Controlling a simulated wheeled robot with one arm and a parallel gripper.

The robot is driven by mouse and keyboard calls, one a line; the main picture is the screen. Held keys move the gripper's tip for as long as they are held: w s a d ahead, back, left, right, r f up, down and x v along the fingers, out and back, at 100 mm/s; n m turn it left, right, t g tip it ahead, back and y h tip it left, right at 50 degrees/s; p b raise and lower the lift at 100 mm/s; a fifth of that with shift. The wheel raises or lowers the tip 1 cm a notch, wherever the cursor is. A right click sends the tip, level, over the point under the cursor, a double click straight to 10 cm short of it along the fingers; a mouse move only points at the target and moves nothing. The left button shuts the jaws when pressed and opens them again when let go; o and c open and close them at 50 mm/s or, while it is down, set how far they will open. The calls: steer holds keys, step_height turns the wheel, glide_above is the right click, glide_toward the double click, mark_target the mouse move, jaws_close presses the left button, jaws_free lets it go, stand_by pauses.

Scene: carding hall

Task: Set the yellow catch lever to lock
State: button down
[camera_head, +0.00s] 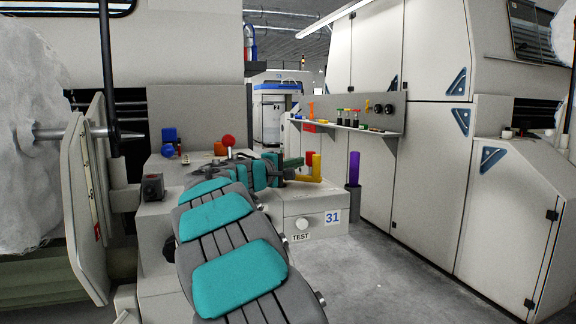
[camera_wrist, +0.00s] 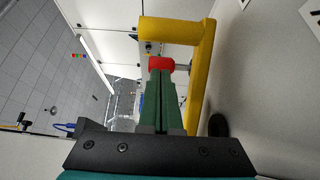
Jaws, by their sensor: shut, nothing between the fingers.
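The yellow catch lever (camera_head: 316,165) stands on the light grey cabinet, just beyond the end of my arm. In the wrist view the lever (camera_wrist: 176,30) is large and close, an L shape with a thick rounded grip across the top and an arm running down the right side. My gripper (camera_wrist: 162,76) has its green fingers shut together, with nothing held, inside the lever's corner. In the head view my gripper (camera_head: 298,163) is small and partly hidden. A red piece (camera_wrist: 160,63) shows at the fingertips; I cannot tell whether it touches them. No lock marking is readable.
A shelf (camera_head: 345,126) with small items and a purple cylinder (camera_head: 354,168) are to the right. Floor there is clear.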

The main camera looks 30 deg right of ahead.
mark_target(306, 176)
steer(key=x, duration=0.3)
steer(key=shift+s, duration=0.2)
steer(key=shift+s+a, duration=0.35)
steer(key=shift+s, duration=0.55)
steer(key=shift+s+a, duration=0.3)
steer(key=shift+s, duration=0.6)
steer(key=shift+a, duration=0.15)
